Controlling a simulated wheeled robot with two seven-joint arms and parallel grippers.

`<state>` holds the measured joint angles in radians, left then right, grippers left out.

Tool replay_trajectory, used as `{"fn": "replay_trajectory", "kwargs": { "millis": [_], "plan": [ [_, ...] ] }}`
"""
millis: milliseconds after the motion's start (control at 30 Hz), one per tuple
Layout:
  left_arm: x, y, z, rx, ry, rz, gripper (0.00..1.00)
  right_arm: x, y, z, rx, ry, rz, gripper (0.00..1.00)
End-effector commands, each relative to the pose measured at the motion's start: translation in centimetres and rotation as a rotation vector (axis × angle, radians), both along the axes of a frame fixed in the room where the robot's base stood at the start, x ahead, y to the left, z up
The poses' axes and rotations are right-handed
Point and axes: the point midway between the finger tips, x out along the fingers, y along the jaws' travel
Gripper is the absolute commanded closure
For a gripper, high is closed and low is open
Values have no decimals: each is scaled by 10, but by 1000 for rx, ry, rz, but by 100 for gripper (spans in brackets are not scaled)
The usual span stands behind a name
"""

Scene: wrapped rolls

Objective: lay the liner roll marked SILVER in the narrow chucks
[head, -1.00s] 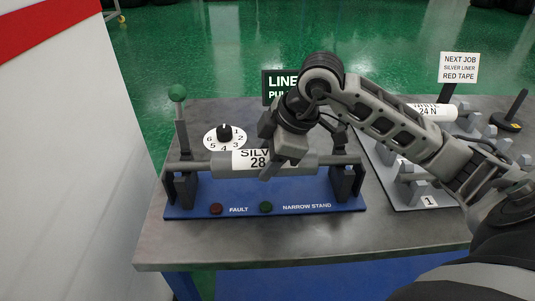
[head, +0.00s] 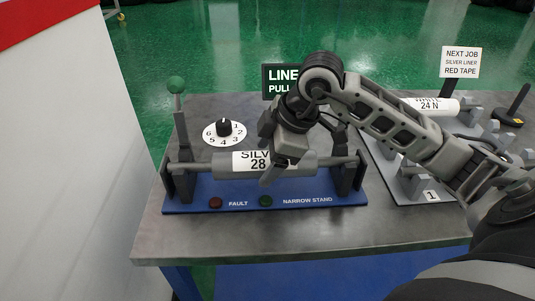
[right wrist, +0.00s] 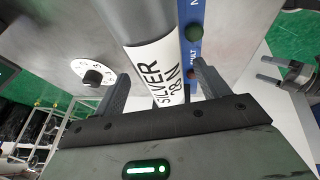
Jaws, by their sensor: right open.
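The grey liner roll (head: 222,164) has a white label reading SILV and 28 in the head view; the right wrist view shows SILVER 28 N on the roll (right wrist: 158,68). It lies level across the blue narrow stand (head: 190,205), its shaft ends at the dark left chuck (head: 182,182) and right chuck (head: 346,180). My right gripper (head: 278,172) is over the roll's middle, open, with one finger on each side of it; contact is unclear. It hides part of the label. My left gripper (right wrist: 268,70) appears open and empty at the right of the right wrist view.
A green-knobbed lever (head: 177,88) stands at the stand's left, with a numbered dial (head: 223,130) behind. A red lamp (head: 215,203) and green lamp (head: 265,201) are in front. A WHITE 24 N roll (head: 432,107) lies on a rack at right. A sign (head: 460,62) stands behind.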

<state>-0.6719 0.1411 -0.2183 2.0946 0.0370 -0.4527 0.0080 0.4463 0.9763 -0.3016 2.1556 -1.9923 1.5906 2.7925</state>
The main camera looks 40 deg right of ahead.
Motion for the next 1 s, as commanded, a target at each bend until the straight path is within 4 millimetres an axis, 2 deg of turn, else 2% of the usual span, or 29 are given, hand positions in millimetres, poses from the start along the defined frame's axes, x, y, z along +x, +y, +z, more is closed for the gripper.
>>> {"fn": "replay_trajectory", "kwargs": {
  "millis": [133, 267, 700, 833, 1000],
  "plan": [
    [-1, 0, -2, 2, 5, 0, 0, -2, -1, 2, 0, 3, -1, 26],
    [-1, 1, -3, 2, 7, 0, 0, -7, -5, 17, -3, 0, -2, 26],
    [-1, 2, 0, 10, 4, -4, 0, -42, -29, 112, -3, -5, -2, 26],
    [-1, 2, 1, 12, 4, -4, 0, -50, -34, 131, -2, -3, -2, 26],
    [-1, 3, 1, 16, 6, -5, 0, -56, -36, 143, 1, -1, -1, 26]
  ]
}}
